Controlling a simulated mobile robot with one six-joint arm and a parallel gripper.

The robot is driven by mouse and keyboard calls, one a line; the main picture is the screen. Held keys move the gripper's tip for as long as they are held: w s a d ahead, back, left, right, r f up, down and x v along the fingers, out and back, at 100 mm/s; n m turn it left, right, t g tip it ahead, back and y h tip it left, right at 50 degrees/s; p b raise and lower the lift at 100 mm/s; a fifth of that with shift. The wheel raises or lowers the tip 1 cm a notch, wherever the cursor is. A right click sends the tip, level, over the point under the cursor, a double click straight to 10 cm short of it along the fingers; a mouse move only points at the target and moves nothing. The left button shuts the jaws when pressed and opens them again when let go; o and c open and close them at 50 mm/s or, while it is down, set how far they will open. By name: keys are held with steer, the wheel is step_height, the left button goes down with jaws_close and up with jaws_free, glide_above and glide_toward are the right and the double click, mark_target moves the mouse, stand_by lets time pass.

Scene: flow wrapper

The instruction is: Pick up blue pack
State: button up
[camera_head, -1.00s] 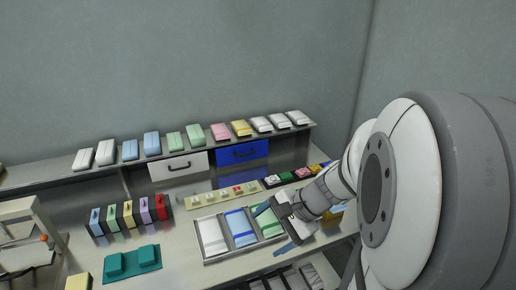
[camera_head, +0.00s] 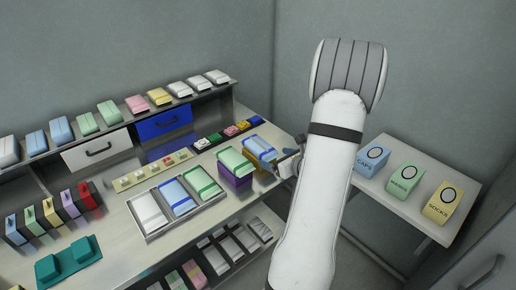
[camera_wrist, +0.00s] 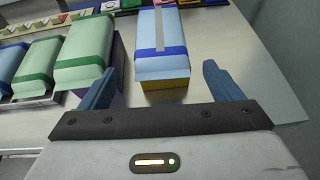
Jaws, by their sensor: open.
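A light blue pack with a darker blue band (camera_head: 260,149) rests on a yellow block (camera_head: 262,165) near the right end of the workbench. In the wrist view the blue pack (camera_wrist: 161,48) stands ahead of my gripper, roughly midway between the fingers. My gripper (camera_wrist: 158,85) is open and empty, its blue fingers short of the pack. In the head view my gripper (camera_head: 287,156) is just right of the pack, with part of it hidden behind my arm. Other blue packs are one in the metal tray (camera_head: 175,198) and two on the back shelf (camera_head: 48,133).
A green pack on a purple block (camera_head: 236,172) stands close left of the blue pack. A metal tray (camera_head: 147,233) holds white, blue and green packs. A side table (camera_head: 386,208) at right bears blue, green and yellow labelled containers. Bare bench shows right of the pack.

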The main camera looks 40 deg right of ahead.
mark_target(271, 155)
steer(key=x, duration=0.4)
steer(key=shift+d+p, duration=0.1)
steer(key=shift+p, duration=0.2)
steer(key=shift+c, duration=0.4)
steer(key=c, duration=1)
